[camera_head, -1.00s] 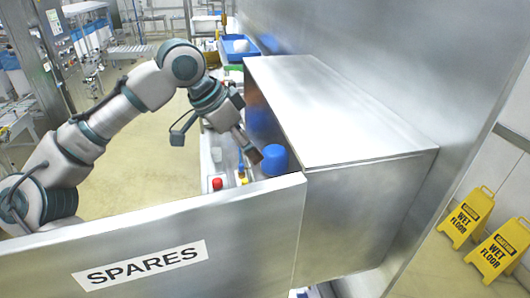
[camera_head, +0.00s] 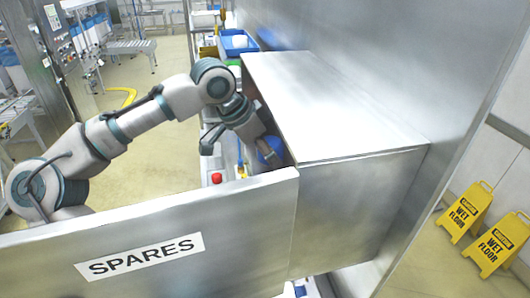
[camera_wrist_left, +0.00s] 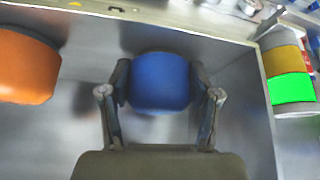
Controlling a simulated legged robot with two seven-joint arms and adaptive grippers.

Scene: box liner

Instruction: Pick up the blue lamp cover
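The blue lamp cover (camera_head: 266,146) is a rounded blue cap in the metal cabinet, beside the open SPARES door, partly hidden by my left gripper (camera_head: 268,157) in the head view. In the left wrist view the blue cover (camera_wrist_left: 160,84) sits centrally between the two fingers of the left gripper (camera_wrist_left: 160,76). One finger is on each side, close to the cover. The fingers are spread about the cover's width; I see no clear grip on it. My right gripper is not in view.
An orange rounded object (camera_wrist_left: 25,66) is left of the cover in the wrist view. A yellow and green cylinder (camera_wrist_left: 289,80) stands beyond the metal wall to the right. The SPARES door (camera_head: 150,250) and cabinet top (camera_head: 335,105) are close to my arm.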

